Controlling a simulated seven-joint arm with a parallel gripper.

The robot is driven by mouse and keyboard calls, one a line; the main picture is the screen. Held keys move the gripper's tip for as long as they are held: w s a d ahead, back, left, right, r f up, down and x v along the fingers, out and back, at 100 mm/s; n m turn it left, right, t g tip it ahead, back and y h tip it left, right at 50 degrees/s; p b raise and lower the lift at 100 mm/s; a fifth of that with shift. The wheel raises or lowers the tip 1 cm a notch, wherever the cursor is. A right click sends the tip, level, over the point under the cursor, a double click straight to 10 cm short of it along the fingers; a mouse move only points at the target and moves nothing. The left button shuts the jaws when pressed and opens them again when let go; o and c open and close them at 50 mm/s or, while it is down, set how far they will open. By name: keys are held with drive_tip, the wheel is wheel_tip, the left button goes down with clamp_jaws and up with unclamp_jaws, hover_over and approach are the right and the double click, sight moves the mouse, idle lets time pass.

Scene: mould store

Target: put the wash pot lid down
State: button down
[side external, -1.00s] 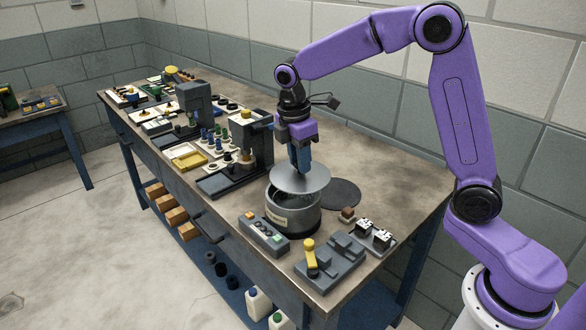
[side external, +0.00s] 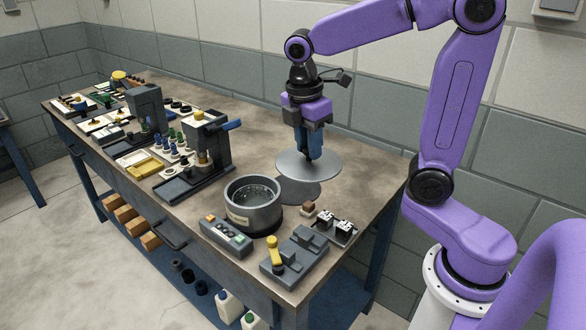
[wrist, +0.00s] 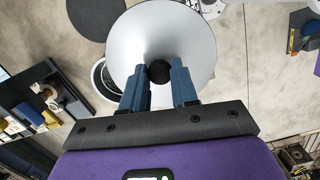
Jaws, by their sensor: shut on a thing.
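The wash pot lid (side external: 326,168) is a flat grey disc with a small dark knob. My gripper (side external: 308,159) points down and is shut on the knob. The wrist view shows the black knob (wrist: 159,72) between my two blue fingers, with the lid (wrist: 160,40) level around it. In the side view, the lid overlaps part of a dark round mat (side external: 298,192) on the bench; its height above the bench is hard to tell. The wash pot (side external: 253,223), a grey drum with a pale label, stands open to the lower left, clear of the lid.
A button box (side external: 226,238) and a grey fixture with a yellow handle (side external: 293,255) stand by the bench's front edge. A press (side external: 208,145) stands left. Bare bench (side external: 265,130) lies behind.

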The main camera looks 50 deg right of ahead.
drive_tip(key=d+f, duration=0.6)
drive_tip(key=d, duration=0.3)
drive_tip(key=w+f, duration=0.3)
drive_tip(key=w, duration=0.1)
drive_tip(key=w+d+f, duration=0.1)
drive_tip(key=w+f, duration=0.2)
drive_tip(key=w, duration=0.1)
drive_tip(key=w+d+f, duration=0.1)
drive_tip(key=w+f, duration=0.2)
drive_tip(key=w, duration=0.2)
drive_tip(key=shift+d+f, duration=0.25)
drive_tip(key=shift+f, duration=0.15)
drive_tip(key=shift+w+f, duration=0.15)
drive_tip(key=shift+f, duration=1.5)
drive_tip(key=shift+f, duration=0.1)
drive_tip(key=c, duration=0.9)
unclamp_jaws()
drive_tip(key=shift+o, duration=0.2)
